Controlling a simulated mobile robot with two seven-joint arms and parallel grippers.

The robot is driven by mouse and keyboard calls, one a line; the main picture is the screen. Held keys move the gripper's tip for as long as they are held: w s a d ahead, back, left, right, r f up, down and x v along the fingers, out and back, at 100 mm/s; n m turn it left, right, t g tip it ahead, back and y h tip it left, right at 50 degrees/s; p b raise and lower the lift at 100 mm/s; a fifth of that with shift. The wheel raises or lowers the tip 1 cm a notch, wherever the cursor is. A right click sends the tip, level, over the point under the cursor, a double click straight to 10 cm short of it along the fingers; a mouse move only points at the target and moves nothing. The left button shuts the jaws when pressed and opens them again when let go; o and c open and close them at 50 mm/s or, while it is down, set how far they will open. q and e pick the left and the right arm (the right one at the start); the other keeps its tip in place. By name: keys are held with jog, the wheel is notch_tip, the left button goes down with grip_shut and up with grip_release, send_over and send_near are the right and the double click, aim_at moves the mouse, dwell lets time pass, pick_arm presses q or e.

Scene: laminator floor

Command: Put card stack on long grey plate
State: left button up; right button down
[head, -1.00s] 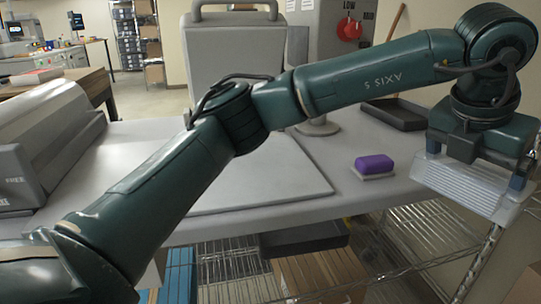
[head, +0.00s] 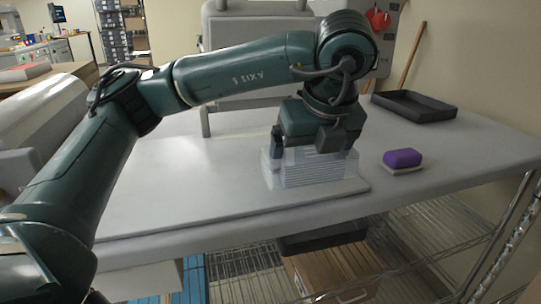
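The card stack (head: 318,172) is a clear, whitish block with fine stripes along its front. It is at the right end of the long grey plate (head: 190,195), a flat pale slab on the table. The stack is upright and its bottom is at or very close to the plate's surface; I cannot tell whether they touch. My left gripper (head: 307,150) comes down from above with its fingers at either side of the stack, shut on it. The far side of the stack is hidden. My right gripper is not in view.
A purple block on a pale pad (head: 403,159) lies to the right of the plate. A black tray (head: 414,106) stands at the back right. A wire shelf (head: 430,240) is below.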

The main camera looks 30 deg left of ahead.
pick_arm(q)
jog(key=w+a+p, duration=0.1)
jog(key=w+a, duration=0.3)
jog(key=a, duration=0.1)
jog(key=w+a+f+p, duration=0.1)
jog(key=w+a, duration=0.3)
jog(key=a, duration=0.1)
jog(key=w+a+f, duration=0.1)
jog(key=w+a, duration=0.3)
jog(key=a, duration=0.1)
jog(key=shift+w+a+p, duration=0.2)
jog(key=shift+w+p, duration=0.05)
jog(key=shift+p, duration=0.15)
notch_tip(320, 180, down, 4)
jog(key=shift+r+n+p, duration=0.2)
jog(key=shift+n+p, duration=0.1)
jog(key=shift+p, duration=0.1)
jog(key=shift+f+p, duration=0.3)
jog(key=shift+f, duration=0.05)
jog(key=shift+w+a+f, duration=0.1)
jog(key=shift+a+f, duration=0.05)
jog(key=shift+f, duration=0.4)
jog(key=o, duration=0.7)
jog(key=shift+c, duration=0.2)
jog(key=shift+o, duration=0.7)
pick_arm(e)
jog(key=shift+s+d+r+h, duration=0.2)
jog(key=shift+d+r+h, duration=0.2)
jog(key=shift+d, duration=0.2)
